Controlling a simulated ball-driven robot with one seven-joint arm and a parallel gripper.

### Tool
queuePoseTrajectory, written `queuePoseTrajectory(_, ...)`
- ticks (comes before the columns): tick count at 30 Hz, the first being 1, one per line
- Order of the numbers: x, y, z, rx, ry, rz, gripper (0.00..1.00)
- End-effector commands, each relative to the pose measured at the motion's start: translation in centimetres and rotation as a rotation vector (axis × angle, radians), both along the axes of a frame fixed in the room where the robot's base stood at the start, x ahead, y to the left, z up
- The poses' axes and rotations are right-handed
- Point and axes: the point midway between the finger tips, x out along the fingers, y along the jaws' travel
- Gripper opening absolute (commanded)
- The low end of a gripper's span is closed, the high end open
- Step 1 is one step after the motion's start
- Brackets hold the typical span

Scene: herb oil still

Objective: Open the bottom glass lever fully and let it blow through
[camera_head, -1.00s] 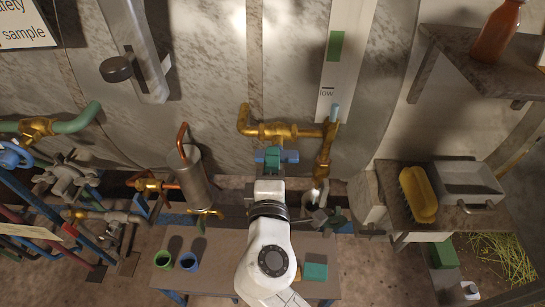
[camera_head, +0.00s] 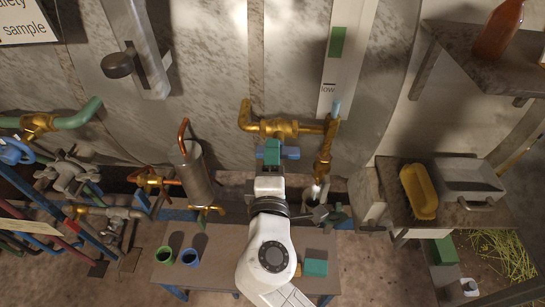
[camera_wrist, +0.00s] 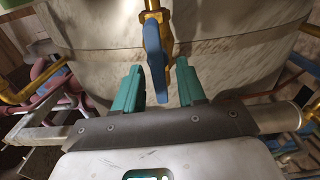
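The blue lever (camera_wrist: 154,48) hangs from a brass valve stem (camera_wrist: 152,12) in the wrist view, its lower end tilted slightly right. My gripper (camera_wrist: 158,80) has two teal fingers standing apart, with the lever's lower end in the gap between them. Clear space shows to either side of the lever, and I cannot tell whether it touches a finger. In the head view my gripper (camera_head: 272,152) is just below the brass pipe and valve (camera_head: 277,127) under the "low" mark. The bottom of the glass (camera_head: 336,108) meets the brass elbow there. My gripper partly hides the lever in that view.
A bench (camera_head: 220,246) below holds a green cup (camera_head: 164,257), a blue cup (camera_head: 189,258) and a teal block (camera_head: 316,267). A copper-piped cylinder (camera_head: 197,177) stands left. A shelf at right bears a yellow brush (camera_head: 418,190) and a metal pan (camera_head: 468,180).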

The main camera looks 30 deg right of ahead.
Motion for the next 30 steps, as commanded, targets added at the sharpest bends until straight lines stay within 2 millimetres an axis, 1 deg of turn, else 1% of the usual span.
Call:
queuePoseTrajectory(4, -0.4, 0.2, -0.1, 0.001, 0.0, 0.0, 0.4)
queuePoseTrajectory(7, -1.4, 0.9, -0.2, 0.001, 0.001, 0.002, 0.4)
queuePoseTrajectory(15, -5.8, 3.5, -0.3, 0.001, 0.001, 0.004, 0.4)
queuePoseTrajectory(21, -8.4, 4.9, -0.1, 0.0, 0.0, 0.002, 0.4)
queuePoseTrajectory(25, -9.1, 5.4, -0.1, 0.0, 0.0, 0.002, 0.4)
queuePoseTrajectory(30, -9.4, 5.4, 0.0, 0.0, 0.0, 0.0, 0.4)
